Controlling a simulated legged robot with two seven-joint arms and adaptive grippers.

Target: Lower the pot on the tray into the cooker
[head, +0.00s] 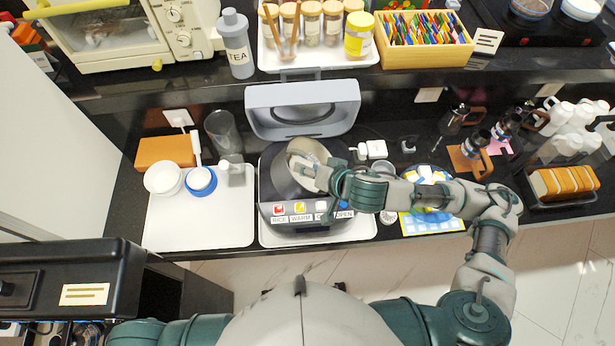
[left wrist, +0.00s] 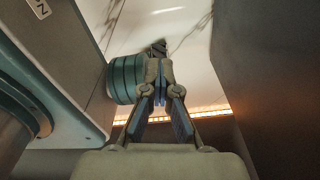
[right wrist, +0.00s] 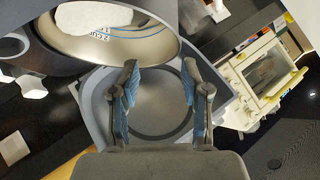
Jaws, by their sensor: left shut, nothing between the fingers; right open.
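The cooker (head: 325,218) stands at the counter's middle with its grey lid (head: 262,97) open behind it. The metal pot (head: 320,150) shows at the cooker's opening, partly covered by my right gripper (head: 326,172). In the right wrist view the pot (right wrist: 160,50) has a pale inside with white contents and blue marks. My right gripper (right wrist: 162,85) is open, its fingers near the pot's rim; I cannot tell whether they touch it, or how deep the pot sits. My left gripper (left wrist: 158,75) is shut and empty, seen only in the left wrist view.
A white tray (head: 220,232) with bowls at its back lies left of the cooker. A blue and yellow board (head: 440,225) and a bread tray (head: 570,202) are to the right. Jars and a tea bottle (head: 238,50) stand on the raised shelf behind.

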